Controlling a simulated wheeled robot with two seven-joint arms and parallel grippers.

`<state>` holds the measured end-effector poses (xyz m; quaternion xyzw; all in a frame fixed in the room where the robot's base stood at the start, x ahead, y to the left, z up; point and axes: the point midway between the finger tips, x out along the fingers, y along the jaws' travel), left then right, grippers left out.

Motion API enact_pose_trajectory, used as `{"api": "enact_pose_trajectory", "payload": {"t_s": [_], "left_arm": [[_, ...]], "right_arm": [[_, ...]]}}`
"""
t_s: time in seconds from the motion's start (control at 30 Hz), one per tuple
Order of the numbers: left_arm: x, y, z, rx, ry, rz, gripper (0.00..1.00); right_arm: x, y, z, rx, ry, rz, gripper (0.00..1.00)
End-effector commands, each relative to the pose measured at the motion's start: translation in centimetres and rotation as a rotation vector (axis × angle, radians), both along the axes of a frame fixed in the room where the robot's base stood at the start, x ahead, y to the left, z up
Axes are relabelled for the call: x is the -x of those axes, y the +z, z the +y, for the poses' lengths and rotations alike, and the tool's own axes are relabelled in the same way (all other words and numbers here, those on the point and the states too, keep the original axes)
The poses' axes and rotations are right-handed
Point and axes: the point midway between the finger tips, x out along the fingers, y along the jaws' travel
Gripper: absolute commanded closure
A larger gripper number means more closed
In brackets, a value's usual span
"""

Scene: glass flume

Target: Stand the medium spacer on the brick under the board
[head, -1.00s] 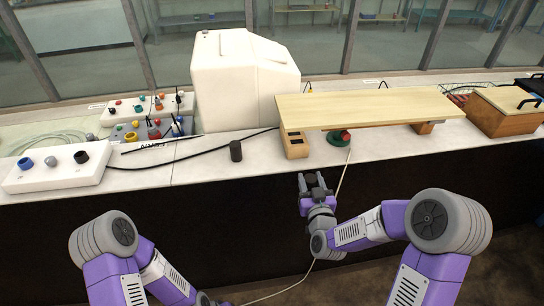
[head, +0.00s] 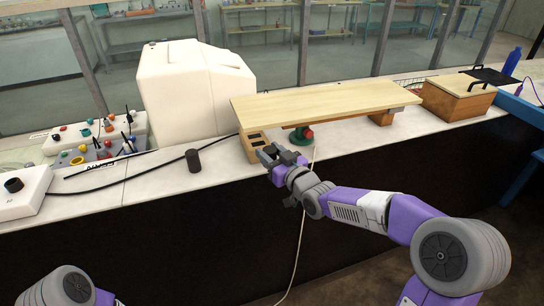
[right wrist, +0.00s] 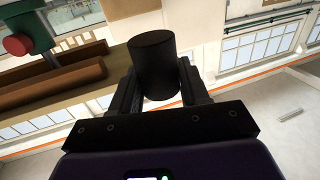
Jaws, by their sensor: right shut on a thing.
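A black cylinder (right wrist: 154,65), seemingly the medium spacer, is held between the fingers of my right gripper (right wrist: 155,90) in the right wrist view. In the head view my right gripper (head: 272,155) is at the bench's front edge, close to the left brick; the held cylinder is hard to make out there. The pale wooden board (head: 325,104) spans a holed orange-brown brick (head: 253,147) at its left end and another brick (head: 382,118) near its right end. Another dark cylinder (head: 193,160) stands upright on the bench to the left. My left gripper is outside the view.
A green thing with a red knob (head: 302,134) stands under the board, just right of the left brick. A big white housing (head: 190,90) stands behind left. A wooden box (head: 458,98) is at right. A black cable (head: 150,157) and a pale cord (head: 301,215) run nearby.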

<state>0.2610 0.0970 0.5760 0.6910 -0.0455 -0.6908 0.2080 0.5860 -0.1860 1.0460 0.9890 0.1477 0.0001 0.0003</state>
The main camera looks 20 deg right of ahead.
Motion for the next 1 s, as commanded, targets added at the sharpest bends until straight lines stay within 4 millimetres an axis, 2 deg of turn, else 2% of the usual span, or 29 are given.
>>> {"api": "enact_pose_trajectory", "payload": {"t_s": [0.63,1.0], "left_arm": [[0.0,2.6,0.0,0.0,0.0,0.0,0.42],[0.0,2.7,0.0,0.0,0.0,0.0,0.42]], "right_arm": [[-5.3,0.1,0.2,-0.001,0.0,0.0,0.93],[-8.3,0.0,0.3,-0.002,-0.001,-0.001,0.93]]}}
